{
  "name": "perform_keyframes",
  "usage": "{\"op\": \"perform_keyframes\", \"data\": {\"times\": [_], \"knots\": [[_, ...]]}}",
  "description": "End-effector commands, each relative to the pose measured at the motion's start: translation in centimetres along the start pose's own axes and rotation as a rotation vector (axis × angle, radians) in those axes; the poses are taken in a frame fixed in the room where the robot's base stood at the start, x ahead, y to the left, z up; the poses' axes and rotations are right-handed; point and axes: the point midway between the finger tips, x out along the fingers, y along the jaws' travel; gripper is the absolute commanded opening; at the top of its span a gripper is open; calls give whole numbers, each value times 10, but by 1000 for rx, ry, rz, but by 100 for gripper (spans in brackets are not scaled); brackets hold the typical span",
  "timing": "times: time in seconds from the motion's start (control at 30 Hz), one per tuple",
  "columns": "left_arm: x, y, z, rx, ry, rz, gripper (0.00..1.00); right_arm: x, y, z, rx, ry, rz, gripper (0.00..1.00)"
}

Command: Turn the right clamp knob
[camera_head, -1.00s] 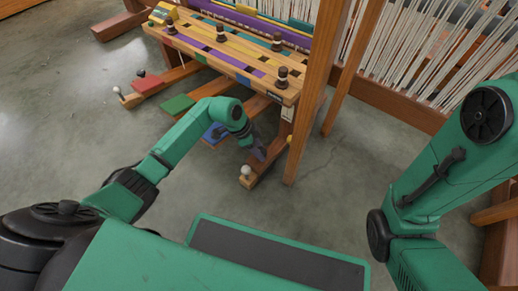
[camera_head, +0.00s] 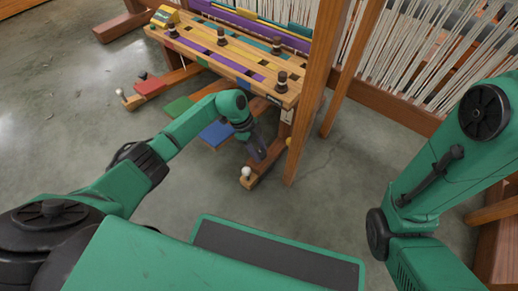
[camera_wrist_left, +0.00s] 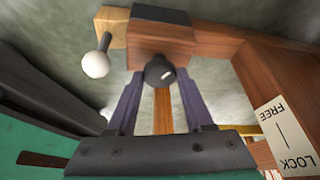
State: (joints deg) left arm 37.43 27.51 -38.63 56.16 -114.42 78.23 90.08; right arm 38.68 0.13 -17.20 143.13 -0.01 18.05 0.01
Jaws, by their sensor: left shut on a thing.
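The right clamp knob (camera_wrist_left: 159,72) is a dark round knob on the face of a reddish wooden block (camera_wrist_left: 160,38) in the left wrist view. My left gripper's two purple-grey fingers (camera_wrist_left: 158,82) stand on either side of it and are shut on it. A label reading FREE and LOCK (camera_wrist_left: 284,136) sits on the wood at right, upside down in this view. In the head view my left gripper (camera_head: 260,155) reaches down beside the loom's front right leg and hides the knob. My right gripper is out of view; only its arm shows at right.
A white ball-ended lever (camera_wrist_left: 96,62) stands left of the knob; it also shows in the head view (camera_head: 246,173). The loom's upright post (camera_head: 308,100) rises just right of my left gripper. A blue pedal (camera_head: 215,134) lies close left. The concrete floor in front is clear.

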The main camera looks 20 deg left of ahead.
Motion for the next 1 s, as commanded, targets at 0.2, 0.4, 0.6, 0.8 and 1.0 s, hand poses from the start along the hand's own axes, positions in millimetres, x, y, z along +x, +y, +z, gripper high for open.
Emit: {"op": "perform_keyframes", "data": {"times": [0.2, 0.4, 0.6, 0.8, 1.0], "knots": [[1, -2, 1, 188, -1, 76, 0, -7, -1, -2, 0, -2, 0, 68], [3, -4, 1, 364, -2, 150, 0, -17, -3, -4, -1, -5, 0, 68], [4, -4, 1, 539, -2, 223, 0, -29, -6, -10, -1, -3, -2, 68], [4, -5, 0, 705, -2, 291, 0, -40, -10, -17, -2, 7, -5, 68], [4, -6, -2, 838, -1, 346, 0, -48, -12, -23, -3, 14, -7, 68]]}}
